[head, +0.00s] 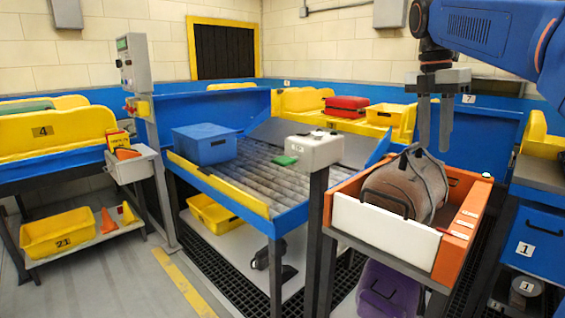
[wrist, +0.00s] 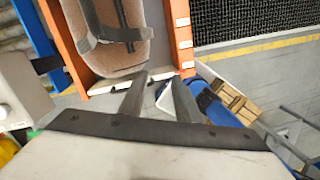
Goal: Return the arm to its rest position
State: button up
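My gripper (head: 434,122) hangs pointing down from my blue arm at the upper right of the head view. Its two fingers are apart with nothing between them. In the wrist view my gripper (wrist: 160,98) also shows spread fingers, above the near edge of the orange and white bin. A brownish-grey bag (head: 408,187) with dark straps lies in that bin (head: 385,232), below the gripper and not touching it. The bag also shows at the top of the wrist view (wrist: 125,58).
A white control box (head: 313,150) on a post is left of the bin. A purple bin (head: 390,290) sits below. A blue drawer unit (head: 535,245) is at the right. Floor is open at lower left.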

jog(key=s+a+f+m+t, duration=0.2)
jog(key=s+f+m, duration=0.9)
jog(key=f, duration=0.5)
jog(key=s+a+f+m+t+y, duration=0.1)
jog(key=s+a+f+m+t, duration=0.2)
jog(key=s+f+m, duration=0.9)
notch_tip(320, 180, down, 4)
jog(key=shift+s+a+r, duration=0.1)
jog(key=shift+s+a, duration=0.1)
jog(key=shift+a, duration=0.05)
